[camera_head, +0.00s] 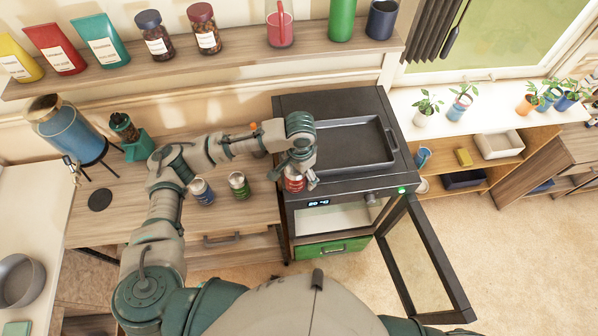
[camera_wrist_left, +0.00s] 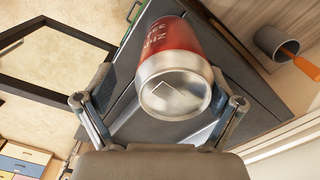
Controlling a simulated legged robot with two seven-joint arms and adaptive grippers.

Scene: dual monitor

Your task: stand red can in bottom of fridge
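The red can (camera_head: 294,181) is beneath my left gripper (camera_head: 297,170), over the front left corner of the fridge top in the head view. In the left wrist view the can (camera_wrist_left: 172,62) is between the two fingers of the left gripper (camera_wrist_left: 160,88), its silver end towards the camera. The gripper appears shut on it, though the finger contact is partly hidden. The dark fridge (camera_head: 300,112) has its door (camera_head: 420,262) swung open to the right. Its pale interior (camera_head: 335,217) shows only in part; the bottom is hidden. My right gripper is not in view.
A blue can (camera_head: 201,191) and a green can (camera_head: 238,186) stand on the wooden counter (camera_head: 120,222). A dark tray (camera_head: 347,146) lies on the fridge top. A green drawer front (camera_head: 333,248) is below the interior. The floor beyond the open door is clear.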

